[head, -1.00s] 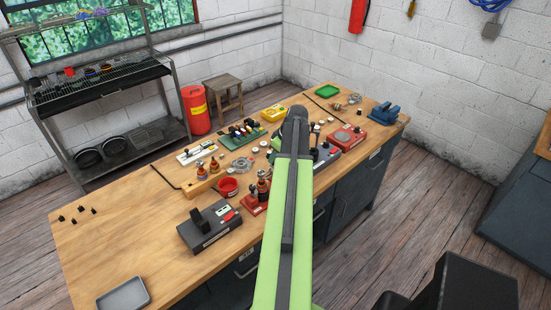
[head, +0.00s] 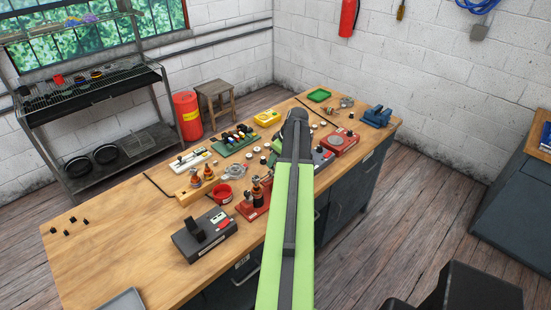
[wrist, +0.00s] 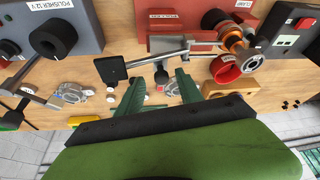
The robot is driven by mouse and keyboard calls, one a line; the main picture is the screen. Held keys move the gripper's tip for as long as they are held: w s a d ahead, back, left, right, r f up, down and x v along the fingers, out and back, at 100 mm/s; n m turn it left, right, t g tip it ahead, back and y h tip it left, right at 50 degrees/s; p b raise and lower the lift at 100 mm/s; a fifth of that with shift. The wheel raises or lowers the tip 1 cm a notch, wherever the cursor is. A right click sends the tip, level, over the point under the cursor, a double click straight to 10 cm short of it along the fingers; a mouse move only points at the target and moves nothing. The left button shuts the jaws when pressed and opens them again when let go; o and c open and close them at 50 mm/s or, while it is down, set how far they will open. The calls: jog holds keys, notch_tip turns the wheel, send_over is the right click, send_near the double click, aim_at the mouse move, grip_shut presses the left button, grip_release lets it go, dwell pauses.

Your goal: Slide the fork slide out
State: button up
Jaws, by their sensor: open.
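In the wrist view a metal bar (wrist: 152,58) runs from the red puller base (wrist: 180,38) to a flat black plate (wrist: 110,68); it looks like the fork slide, though I cannot be certain. A small black knob (wrist: 161,76) stands below the bar. My gripper (wrist: 159,82) is open, its two dark green fingers apart on either side of this knob. The black plate lies just beyond the left finger. Nothing is held between the fingers. In the head view my arm hides the gripper and the bar.
A red bowl (wrist: 232,68) and a copper-wound part (wrist: 236,40) stand right of the fingers. A grey polisher (wrist: 50,30) is at the upper left. In the head view, a grey box (head: 204,236) sits near the bench front; the left of the wooden bench (head: 110,250) is mostly clear.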

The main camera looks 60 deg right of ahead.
jog(key=p+v, duration=1.5)
jog(key=v, duration=0.2)
jog(key=shift+w+a, duration=0.1)
